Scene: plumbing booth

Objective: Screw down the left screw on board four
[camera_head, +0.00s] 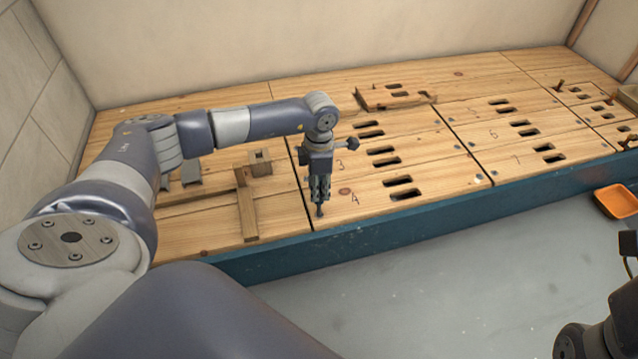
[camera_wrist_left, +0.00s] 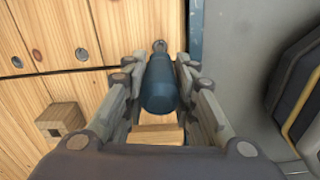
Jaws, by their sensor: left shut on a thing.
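My left gripper (camera_head: 319,190) is shut on a dark blue screwdriver and points down at the near left corner of board four (camera_head: 370,205), close to the front edge. The screwdriver's handle (camera_wrist_left: 160,88) lies between both fingers in the left wrist view. Its far end meets a small round metal piece (camera_wrist_left: 160,46) near the board's edge, perhaps the left screw. The tool largely hides it, and I cannot tell whether they touch or how deep it sits. My right gripper's fingers do not show.
Slotted boards cover the bench, with a raised wooden piece (camera_head: 392,95) at the back. A wooden bar (camera_head: 246,205) and a small block (camera_head: 260,162) stand left of the gripper. A teal front edge (camera_head: 400,220) borders the grey floor, where an orange tray (camera_head: 617,202) lies.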

